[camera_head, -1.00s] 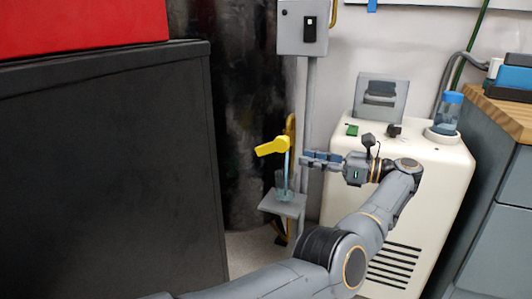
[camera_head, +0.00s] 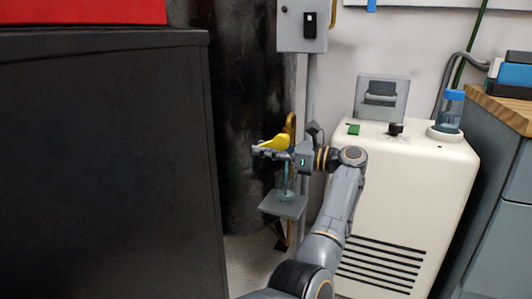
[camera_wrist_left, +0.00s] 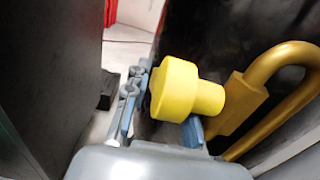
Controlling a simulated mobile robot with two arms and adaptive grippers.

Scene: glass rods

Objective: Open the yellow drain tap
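The yellow drain tap (camera_head: 278,141) sits on top of a thin pale-blue upright pipe (camera_head: 285,183) over a small grey shelf. My left gripper (camera_head: 268,152) is level with the tap and right beside it, its fingers pointing left. In the left wrist view the tap's rounded yellow body (camera_wrist_left: 185,92) is large and close. One finger lies along its left side; a blue-grey piece, apparently the other finger, shows partly behind and below it. The fingers look apart, with the tap between or beside them; contact is unclear. My right gripper is not in view.
A brass-coloured bent pipe (camera_wrist_left: 285,75) stands close behind the tap. A tall black cabinet (camera_head: 110,160) fills the left. A cream machine (camera_head: 410,200) stands to the right, with a blue-capped bottle (camera_head: 450,110) on it. The grey shelf (camera_head: 284,206) is below the tap.

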